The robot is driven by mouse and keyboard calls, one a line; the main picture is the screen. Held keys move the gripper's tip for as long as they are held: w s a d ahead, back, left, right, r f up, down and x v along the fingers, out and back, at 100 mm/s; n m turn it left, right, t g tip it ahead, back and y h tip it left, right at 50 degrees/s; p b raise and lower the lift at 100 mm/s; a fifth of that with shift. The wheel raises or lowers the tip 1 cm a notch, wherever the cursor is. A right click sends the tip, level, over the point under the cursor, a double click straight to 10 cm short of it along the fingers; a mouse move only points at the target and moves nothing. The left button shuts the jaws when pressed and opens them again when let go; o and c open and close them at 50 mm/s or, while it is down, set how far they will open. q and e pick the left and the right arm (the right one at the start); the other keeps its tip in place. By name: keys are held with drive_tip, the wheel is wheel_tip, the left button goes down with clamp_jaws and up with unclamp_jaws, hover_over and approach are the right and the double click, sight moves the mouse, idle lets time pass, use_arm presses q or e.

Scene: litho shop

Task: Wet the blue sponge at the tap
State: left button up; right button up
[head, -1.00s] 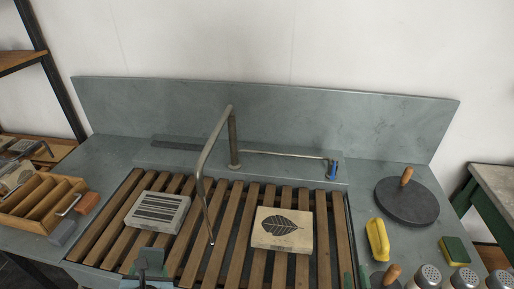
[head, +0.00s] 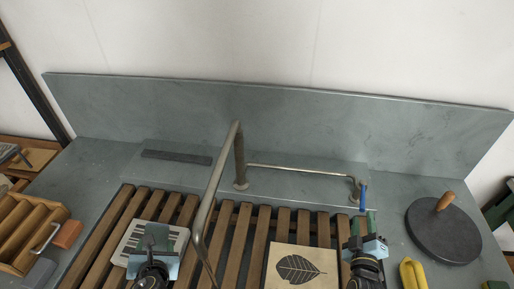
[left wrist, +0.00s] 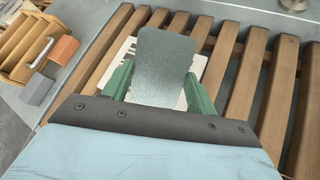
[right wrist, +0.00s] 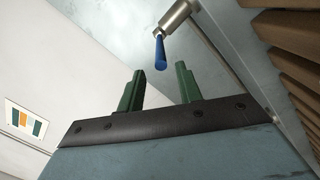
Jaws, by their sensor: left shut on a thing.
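The tap is a bent metal pipe (head: 216,182) rising behind the slatted rack and curving forward and down. A thin rod runs right from its base to a lever with a blue handle (head: 363,196). My right gripper (head: 364,224) is open and empty, just in front of the blue handle. In the right wrist view the blue handle (right wrist: 160,48) lies ahead of the fingertips, apart from them.
A striped stone (head: 128,240) and a leaf-print stone (head: 300,270) lie on the wooden slats (head: 100,235). A round dark disc with a knob (head: 445,232) and a yellow item (head: 412,275) are right. A wooden divided box (head: 25,228) is left. A backsplash (head: 280,125) stands behind.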

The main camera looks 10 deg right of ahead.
sight(362, 201)
drive_tip(key=x, duration=0.7)
drive_tip(key=shift+w+d, duration=0.15)
drive_tip(key=shift+w, duration=0.2)
clamp_jaws()
